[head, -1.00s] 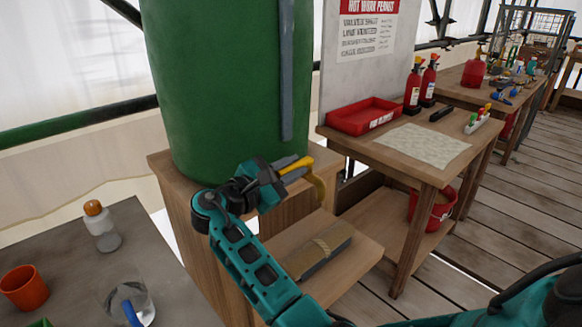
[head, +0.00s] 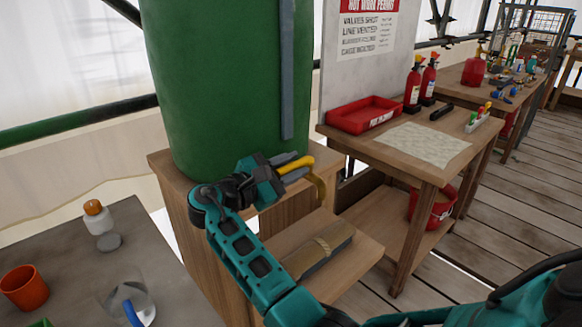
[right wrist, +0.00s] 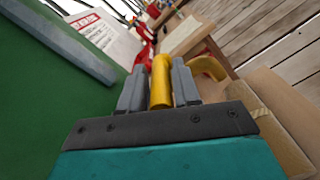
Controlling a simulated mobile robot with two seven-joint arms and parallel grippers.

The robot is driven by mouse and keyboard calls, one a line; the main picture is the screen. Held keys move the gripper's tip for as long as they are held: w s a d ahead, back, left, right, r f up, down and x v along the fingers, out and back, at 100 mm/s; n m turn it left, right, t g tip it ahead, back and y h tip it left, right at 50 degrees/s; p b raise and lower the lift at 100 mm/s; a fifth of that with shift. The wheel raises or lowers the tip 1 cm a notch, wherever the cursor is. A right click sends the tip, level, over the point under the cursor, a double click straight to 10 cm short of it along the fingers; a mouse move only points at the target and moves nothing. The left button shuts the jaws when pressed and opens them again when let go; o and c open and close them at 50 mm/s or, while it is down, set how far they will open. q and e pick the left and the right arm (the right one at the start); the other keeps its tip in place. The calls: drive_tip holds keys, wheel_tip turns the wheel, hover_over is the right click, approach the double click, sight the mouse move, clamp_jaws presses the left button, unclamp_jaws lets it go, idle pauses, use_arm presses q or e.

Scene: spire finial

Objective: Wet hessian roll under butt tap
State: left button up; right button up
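The green water butt (head: 225,90) stands on a wooden stand (head: 180,205). Its yellow tap has a lever (head: 298,163) and a curved spout (head: 321,190); both also show in the right wrist view, as lever (right wrist: 161,82) and spout (right wrist: 210,67). My right gripper (head: 290,170) is at the tap, its grey fingers close against both sides of the lever (right wrist: 160,90). The hessian roll (head: 333,240), tan-grey with a tied band, lies on the low wooden step below the spout. I see no water running. My left gripper is not in view.
A grey table (head: 60,245) at left holds an orange cup (head: 23,287), a capped bottle (head: 98,218) and a clear vessel (head: 128,297). At right, a wooden table (head: 350,148) holds a red tray (head: 362,115) and extinguishers (head: 413,84). A red bucket (head: 430,208) sits below.

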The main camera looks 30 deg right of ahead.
drive_tip(key=shift+a, duration=0.15)
drive_tip(key=s+a, duration=0.1)
drive_tip(key=a, duration=1.1)
drive_tip(key=shift+s+a, duration=0.25)
drive_tip(key=shift+s, duration=0.1)
